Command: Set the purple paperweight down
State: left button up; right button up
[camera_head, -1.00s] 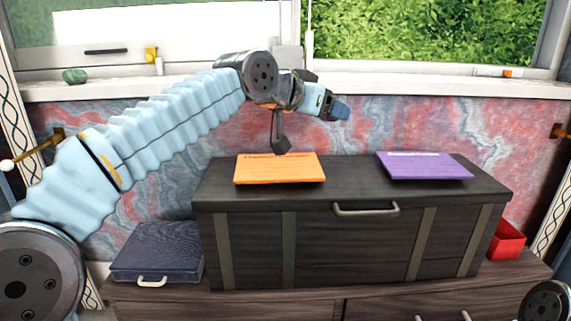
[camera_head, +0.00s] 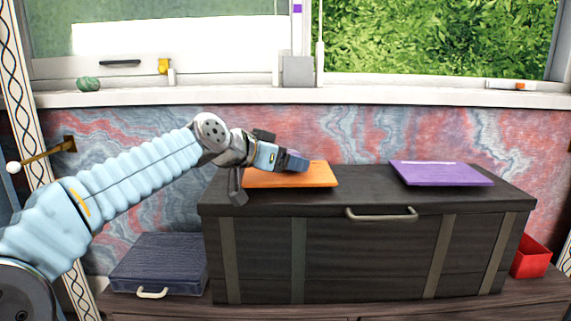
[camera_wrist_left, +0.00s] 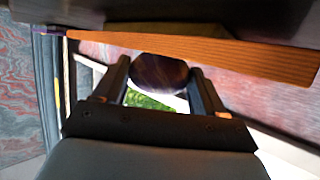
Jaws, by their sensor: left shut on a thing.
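My left gripper (camera_head: 297,161) reaches in from the left, low over the orange board (camera_head: 318,176) on the dark chest. In the left wrist view, its two fingers (camera_wrist_left: 160,85) are shut on a dark purple, rounded paperweight (camera_wrist_left: 160,70). The orange board's edge (camera_wrist_left: 200,55) runs right beside the paperweight there; I cannot tell whether they touch. In the head view the fingers mostly hide the paperweight. My right gripper is not in view.
A purple board (camera_head: 440,173) lies on the right of the chest (camera_head: 370,250). A dark blue case (camera_head: 160,262) stands left of the chest and a red box (camera_head: 531,258) right of it. The window sill (camera_head: 220,97) runs behind. The chest top between the boards is clear.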

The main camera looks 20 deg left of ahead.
pick_arm(q)
jog(key=shift+r, duration=0.1)
jog(key=o, duration=1.2)
jog(key=shift+s, duration=0.1)
jog(key=v, duration=1.2)
